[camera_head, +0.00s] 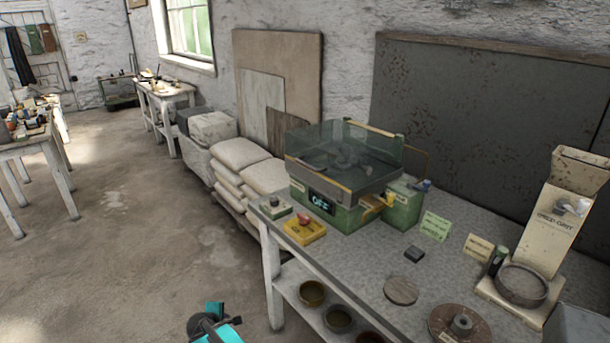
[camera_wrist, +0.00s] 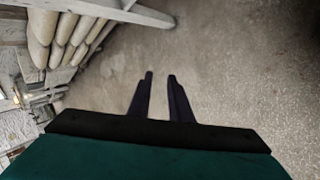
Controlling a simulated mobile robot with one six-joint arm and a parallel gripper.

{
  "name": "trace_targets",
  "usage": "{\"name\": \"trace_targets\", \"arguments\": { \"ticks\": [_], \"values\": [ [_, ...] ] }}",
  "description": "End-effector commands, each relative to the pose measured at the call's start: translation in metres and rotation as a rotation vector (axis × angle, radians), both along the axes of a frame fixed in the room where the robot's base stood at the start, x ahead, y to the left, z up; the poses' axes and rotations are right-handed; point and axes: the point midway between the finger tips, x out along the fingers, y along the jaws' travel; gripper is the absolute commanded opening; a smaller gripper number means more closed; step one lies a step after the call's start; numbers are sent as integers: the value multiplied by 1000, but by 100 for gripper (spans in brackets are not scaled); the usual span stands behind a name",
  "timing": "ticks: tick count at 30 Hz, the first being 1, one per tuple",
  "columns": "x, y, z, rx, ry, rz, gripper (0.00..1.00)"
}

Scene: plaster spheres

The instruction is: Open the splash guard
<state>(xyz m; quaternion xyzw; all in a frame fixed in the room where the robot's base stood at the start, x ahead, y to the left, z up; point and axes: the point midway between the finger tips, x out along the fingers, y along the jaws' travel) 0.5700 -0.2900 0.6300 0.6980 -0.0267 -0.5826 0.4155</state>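The splash guard (camera_head: 318,139) is a smoky see-through box with yellow-brown trim along some edges. It sits on top of a green machine (camera_head: 345,215) on the bench, around a dark round part seen through it. It looks lowered over the machine. A small display reading "OFF" (camera_head: 320,203) is on the machine's front. My gripper (camera_wrist: 160,76) points at bare floor in the wrist view, its two dark fingers apart with nothing between them. In the head view my teal arm end shows at the bottom edge, well below and left of the machine. The splash guard is not in the wrist view.
The grey bench (camera_head: 375,260) also holds a yellow box with a red knob (camera_head: 304,229), a green card (camera_head: 435,226), a round disc (camera_head: 401,290) and a cream machine (camera_head: 553,215). Stacked sacks (camera_head: 240,165) stand left of the bench. The floor (camera_head: 150,250) is open.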

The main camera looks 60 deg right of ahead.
Motion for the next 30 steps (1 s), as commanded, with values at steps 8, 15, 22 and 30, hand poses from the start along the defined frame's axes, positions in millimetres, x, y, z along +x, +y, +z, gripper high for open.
{"name": "trace_targets", "arguments": {
  "ticks": [8, 15, 22, 30],
  "values": [
    [46, -114, 112, -376, -81, 249, 18],
    [55, -188, 217, -733, -40, 452, 18],
    [41, -237, 308, -1070, 97, 637, 18],
    [6, -273, 393, -1423, 366, 851, 18]
  ]
}}
